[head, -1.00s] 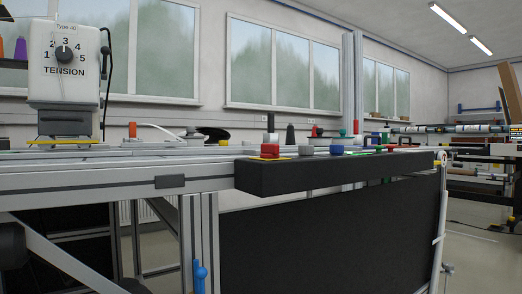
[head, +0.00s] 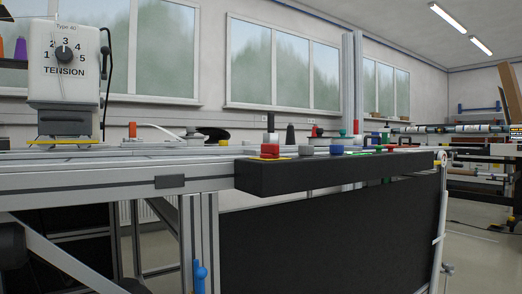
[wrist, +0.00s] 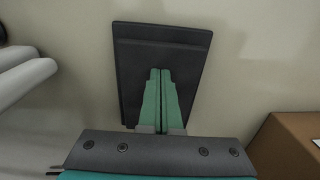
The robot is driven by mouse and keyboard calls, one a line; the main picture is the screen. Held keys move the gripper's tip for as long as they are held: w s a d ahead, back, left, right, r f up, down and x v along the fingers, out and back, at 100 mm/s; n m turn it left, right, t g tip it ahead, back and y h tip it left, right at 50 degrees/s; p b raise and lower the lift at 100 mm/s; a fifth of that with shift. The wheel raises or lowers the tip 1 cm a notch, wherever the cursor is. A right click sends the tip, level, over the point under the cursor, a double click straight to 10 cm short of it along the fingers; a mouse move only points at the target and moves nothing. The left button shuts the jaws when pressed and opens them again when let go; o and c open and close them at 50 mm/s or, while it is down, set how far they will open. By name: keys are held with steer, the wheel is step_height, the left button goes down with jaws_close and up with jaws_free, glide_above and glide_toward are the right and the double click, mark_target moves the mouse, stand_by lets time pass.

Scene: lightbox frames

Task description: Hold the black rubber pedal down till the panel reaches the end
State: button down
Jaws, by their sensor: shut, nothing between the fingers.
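The black rubber pedal (wrist: 132,75) lies on the pale floor in the wrist view, below my gripper. It is a dark slab with a raised rim along its far edge. My gripper (wrist: 160,72) has green fingers pressed together, with nothing between them. The fingertips overlap the middle of the pedal; I cannot tell whether they touch it or how far it is pressed. The pedal and gripper do not show in the head view. I cannot make out for certain which thing is the panel.
In the wrist view, a brown box (wrist: 290,145) is at the lower right and pale tubes (wrist: 22,72) are at the left. The head view shows a metal-framed table (head: 90,172), a tension unit (head: 64,65), a black control bar (head: 330,174) with coloured buttons and a dark sheet (head: 325,235) below.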

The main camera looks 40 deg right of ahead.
step_height(320, 180, up, 9)
steer(key=p, duration=0.3)
stand_by(1.0)
stand_by(0.4)
steer(key=s+d+r+p, duration=0.25)
steer(key=s+r, duration=0.25)
steer(key=r, duration=0.4)
steer(key=s+d+r+n+g+p, duration=0.1)
steer(key=s+d+r, duration=0.3)
steer(key=r, duration=0.6)
steer(key=s+d+r+p, duration=0.2)
steer(key=s+r, duration=0.4)
steer(key=r, duration=0.3)
steer(key=s+d+r+p, duration=0.1)
steer(key=s+d+r, duration=0.2)
steer(key=s, duration=0.5)
steer(key=s+d+r+p, duration=0.2)
steer(key=s+r, duration=0.4)
steer(key=s, duration=0.3)
steer(key=s+d+r+p, duration=0.2)
steer(key=s+d+r, duration=0.2)
steer(key=s, duration=0.5)
steer(key=shift+r+m+g, duration=0.3)
steer(key=shift+r+g, duration=0.1)
steer(key=shift+r, duration=0.25)
